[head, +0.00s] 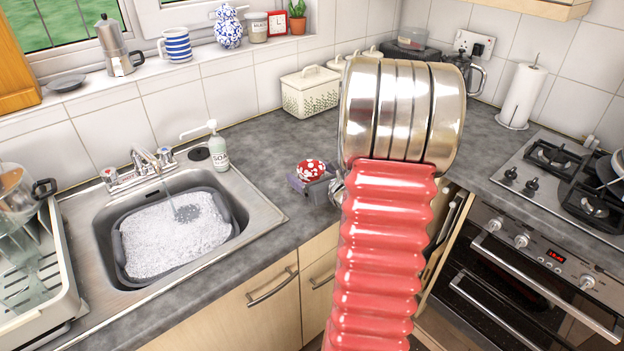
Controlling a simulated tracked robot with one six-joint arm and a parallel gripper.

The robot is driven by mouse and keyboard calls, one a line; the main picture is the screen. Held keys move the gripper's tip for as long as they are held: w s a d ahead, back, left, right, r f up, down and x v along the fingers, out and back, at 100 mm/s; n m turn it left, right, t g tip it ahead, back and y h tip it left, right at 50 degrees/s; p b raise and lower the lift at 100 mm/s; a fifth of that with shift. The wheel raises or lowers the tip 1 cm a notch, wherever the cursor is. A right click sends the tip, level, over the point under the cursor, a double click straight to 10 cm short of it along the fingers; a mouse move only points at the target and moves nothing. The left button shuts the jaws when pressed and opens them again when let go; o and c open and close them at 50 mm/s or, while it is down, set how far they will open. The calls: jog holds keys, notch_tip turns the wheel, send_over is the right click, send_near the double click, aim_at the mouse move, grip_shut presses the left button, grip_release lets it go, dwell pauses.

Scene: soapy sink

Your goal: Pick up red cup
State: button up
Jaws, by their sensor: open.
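A red cup with white dots (311,170) is on the grey worktop to the right of the sink, in the middle of the head view. Only its rounded red upper part shows. My gripper (312,184) is at the cup, with its grey jaws open and low around it, one on the left and one on the right. I cannot tell whether the jaws touch the cup. My red ribbed arm and its shiny metal joint hide the wrist and the area to the right.
The sink holds a grey basin of foamy water (175,235). A soap bottle (217,150) stands behind it. A dish rack (40,285) is at left. A cream container (311,92) stands at the wall, and the hob (560,170) is at right. Worktop behind the cup is clear.

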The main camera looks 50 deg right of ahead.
jog(key=shift+c, duration=0.3)
jog(key=c, duration=1.2)
jog(key=shift+o, duration=0.2)
jog(key=shift+r, duration=0.2)
notch_tip(320, 180, up, 10)
jog(key=shift+f, duration=0.15)
